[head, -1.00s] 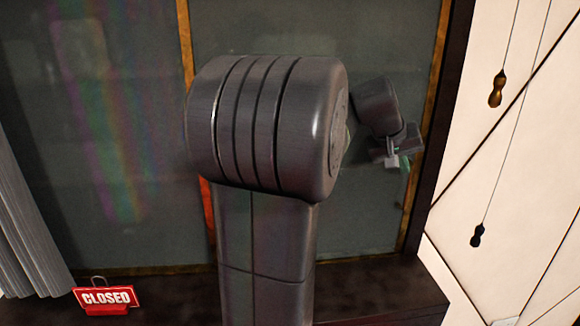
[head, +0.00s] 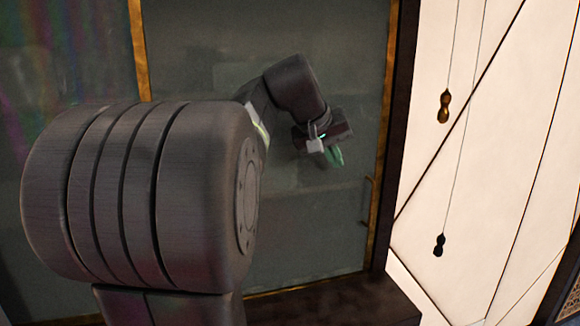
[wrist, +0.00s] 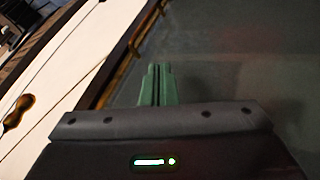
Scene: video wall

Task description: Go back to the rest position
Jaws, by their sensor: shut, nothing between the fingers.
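My gripper (head: 335,157) is at the end of my bent arm, in front of the dark glass panel (head: 340,85). In the wrist view its two green fingers (wrist: 158,84) lie together, shut with nothing between them. The glass fills the right side of the wrist view. I cannot tell how far the fingertips are from the glass. My large arm joint hides the lower left of the head view.
A gold-framed glass front has a handle (head: 371,210) at its right edge. A dark ledge (head: 375,300) runs below.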

